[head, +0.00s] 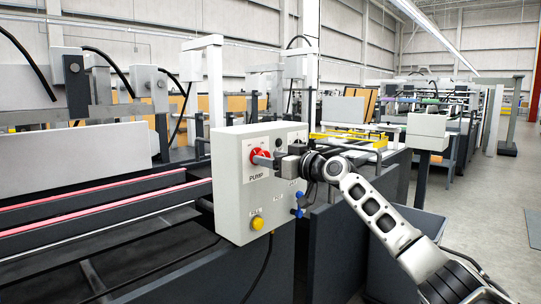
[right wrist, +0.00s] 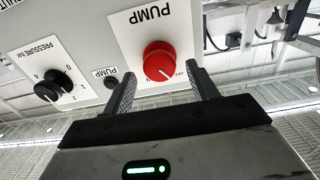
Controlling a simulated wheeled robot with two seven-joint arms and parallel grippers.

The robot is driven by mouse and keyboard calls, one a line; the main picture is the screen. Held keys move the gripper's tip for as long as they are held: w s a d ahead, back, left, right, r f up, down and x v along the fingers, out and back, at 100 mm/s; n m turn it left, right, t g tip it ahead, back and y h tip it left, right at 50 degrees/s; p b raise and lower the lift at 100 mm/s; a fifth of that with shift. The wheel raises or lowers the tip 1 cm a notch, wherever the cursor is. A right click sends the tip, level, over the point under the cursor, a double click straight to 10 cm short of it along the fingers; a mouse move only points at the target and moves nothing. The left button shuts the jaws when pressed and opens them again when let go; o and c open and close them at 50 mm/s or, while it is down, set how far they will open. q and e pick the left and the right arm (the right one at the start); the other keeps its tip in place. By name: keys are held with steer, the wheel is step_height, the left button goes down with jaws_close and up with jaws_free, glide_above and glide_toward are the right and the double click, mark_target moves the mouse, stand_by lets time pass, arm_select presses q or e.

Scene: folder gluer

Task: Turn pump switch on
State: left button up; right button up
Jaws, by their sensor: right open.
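The pump switch is a round red knob (head: 257,155) on a white PUMP label, on the front of a grey control box (head: 231,214). My right gripper (head: 272,161) is at the knob, coming from the right, and partly hides it. In the right wrist view the picture is upside down; the red knob (right wrist: 158,62) lies just ahead of and between the tips of the open right gripper (right wrist: 163,84). A short white mark shows on the knob's face, towards the lower right. I cannot tell whether a finger touches the knob. My left gripper is out of view.
A black pressure knob (right wrist: 47,86) and a small black part (right wrist: 111,82) beside a second PUMP label are on the same panel. A yellow button (head: 257,223) and blue fittings (head: 298,205) are lower on the box. The floor at right is clear.

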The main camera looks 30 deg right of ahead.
steer(key=shift+w+a, duration=0.15)
steer(key=shift+w, duration=0.2)
steer(key=c, duration=1)
steer(key=shift+o, duration=0.2)
